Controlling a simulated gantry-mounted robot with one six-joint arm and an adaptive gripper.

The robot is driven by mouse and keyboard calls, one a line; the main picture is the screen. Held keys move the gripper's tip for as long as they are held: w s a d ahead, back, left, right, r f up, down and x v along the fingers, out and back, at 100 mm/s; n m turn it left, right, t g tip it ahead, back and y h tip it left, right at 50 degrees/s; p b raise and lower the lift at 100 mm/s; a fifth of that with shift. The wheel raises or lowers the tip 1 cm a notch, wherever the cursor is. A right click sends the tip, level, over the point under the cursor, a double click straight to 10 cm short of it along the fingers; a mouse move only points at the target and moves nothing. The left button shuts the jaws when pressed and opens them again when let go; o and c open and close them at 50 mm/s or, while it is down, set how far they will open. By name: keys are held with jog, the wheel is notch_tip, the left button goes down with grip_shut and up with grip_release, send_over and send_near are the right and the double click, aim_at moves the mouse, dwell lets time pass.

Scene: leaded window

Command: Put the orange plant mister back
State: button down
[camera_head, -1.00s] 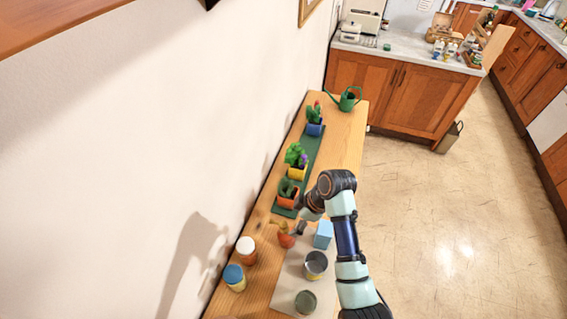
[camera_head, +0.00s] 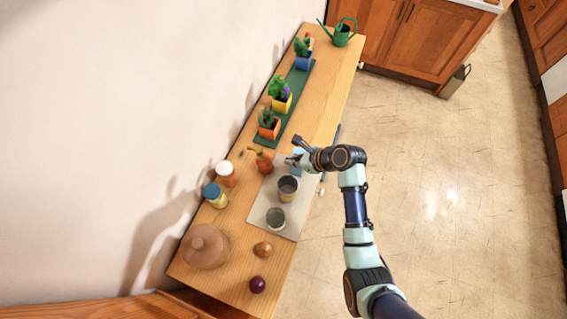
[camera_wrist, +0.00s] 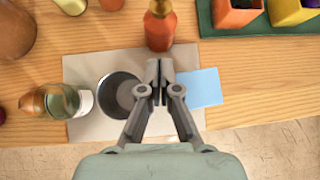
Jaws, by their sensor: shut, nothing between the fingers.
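The orange plant mister (camera_head: 263,162) stands upright at the wall-side edge of a pale mat (camera_head: 260,212) on the wooden table. In the wrist view the mister (camera_wrist: 160,32) is just beyond my fingertips, its top cut off by the frame. My gripper (camera_wrist: 159,72) is shut and empty, above the mat and apart from the mister.
Potted plants stand on a green strip (camera_head: 292,110). Two lidded jars (camera_head: 226,174) (camera_head: 215,196), a clay pot (camera_head: 205,247) and onions (camera_head: 258,284) are nearby.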

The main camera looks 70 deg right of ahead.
aim_at(269, 162)
jog(key=shift+m, duration=0.5)
jog(key=b+x, duration=0.2)
jog(key=x, duration=0.8)
jog(key=w, duration=0.2)
jog(key=w+d, duration=0.1)
jog(key=w, duration=0.4)
jog(key=shift+w+d+b, duration=0.2)
jog(key=shift+w+b, duration=0.05)
jog(key=shift+b, duration=0.15)
